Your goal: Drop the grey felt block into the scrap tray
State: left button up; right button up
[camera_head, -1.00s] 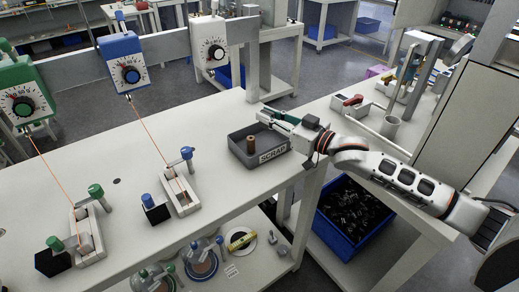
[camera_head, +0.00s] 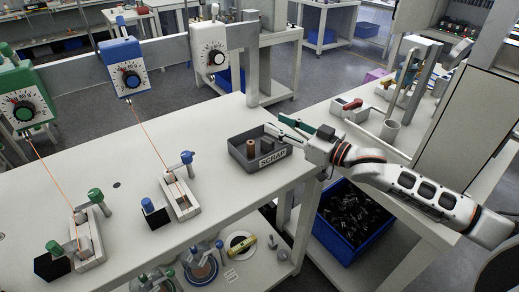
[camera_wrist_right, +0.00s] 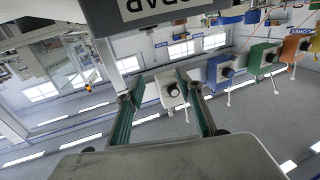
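The dark grey scrap tray (camera_head: 240,158), labelled SCRAP, stands near the right end of the long white bench. A brown cylinder (camera_head: 250,147) stands upright in it. My right gripper (camera_head: 275,121) is at the tray's back right. In the right wrist view its green-padded fingers (camera_wrist_right: 158,88) are spread with nothing between them, and the tray's labelled wall (camera_wrist_right: 150,12) shows at the top. A small grey shape (camera_head: 271,131) shows by the tray's back right corner. It may be the grey felt block, but the fingertip overlaps there and I cannot be sure. My left gripper is out of view.
Two white fixtures (camera_head: 180,198) with blue and green knobs stand on the bench to the left. Thin orange cords run from them to hanging dial gauges (camera_head: 125,72). A blue bin (camera_head: 350,235) of dark parts is below at right.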

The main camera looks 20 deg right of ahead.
jog(key=v, duration=0.7)
jog(key=shift+s+d, duration=0.2)
jog(key=shift+s, duration=0.1)
